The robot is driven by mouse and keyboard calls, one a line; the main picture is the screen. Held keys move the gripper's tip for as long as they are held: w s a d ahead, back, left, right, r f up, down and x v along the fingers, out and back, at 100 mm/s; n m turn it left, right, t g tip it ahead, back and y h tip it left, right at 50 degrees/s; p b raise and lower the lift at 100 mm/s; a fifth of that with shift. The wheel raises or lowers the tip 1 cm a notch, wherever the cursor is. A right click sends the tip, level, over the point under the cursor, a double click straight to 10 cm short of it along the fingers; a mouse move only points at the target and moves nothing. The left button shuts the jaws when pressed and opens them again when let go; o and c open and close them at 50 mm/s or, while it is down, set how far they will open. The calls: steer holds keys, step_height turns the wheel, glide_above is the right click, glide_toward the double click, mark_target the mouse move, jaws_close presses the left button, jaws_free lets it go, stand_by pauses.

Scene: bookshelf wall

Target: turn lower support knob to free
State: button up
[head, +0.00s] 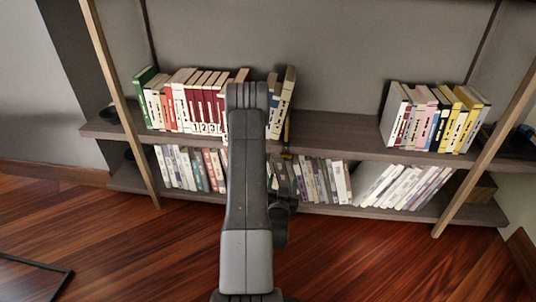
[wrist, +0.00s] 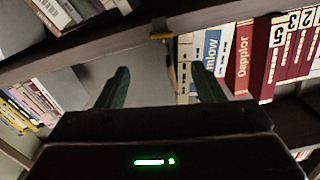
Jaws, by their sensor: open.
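A small dark fitting with a brass-coloured part, perhaps the lower support knob (wrist: 160,30), sits on the shelf edge in the wrist view. Which way it is turned is too small to tell. A thin brass-coloured support (wrist: 171,72) runs from beside it along the end of the book row. It also shows in the head view (head: 287,128), just right of my arm. My gripper (wrist: 160,75) is open and empty, its two dark green fingers apart, one on each side of the support in the picture. The fitting appears beyond the fingertips, untouched. My arm hides the gripper in the head view.
The upper shelf (head: 335,130) holds red and white volumes (head: 200,105) left of the support and pale and yellow books (head: 435,115) at right, with a bare stretch between. Grey and white books (head: 320,180) fill the lower shelf. Slanted wooden posts (head: 485,150) flank it.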

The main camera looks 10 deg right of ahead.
mark_target(285, 156)
steer(key=b+x, duration=0.2)
steer(key=x, duration=1.1)
steer(key=shift+w+b, duration=0.4)
steer(key=c, duration=1)
steer(key=shift+a+n, duration=0.1)
steer(key=shift+n, duration=1)
steer(key=o, duration=1)
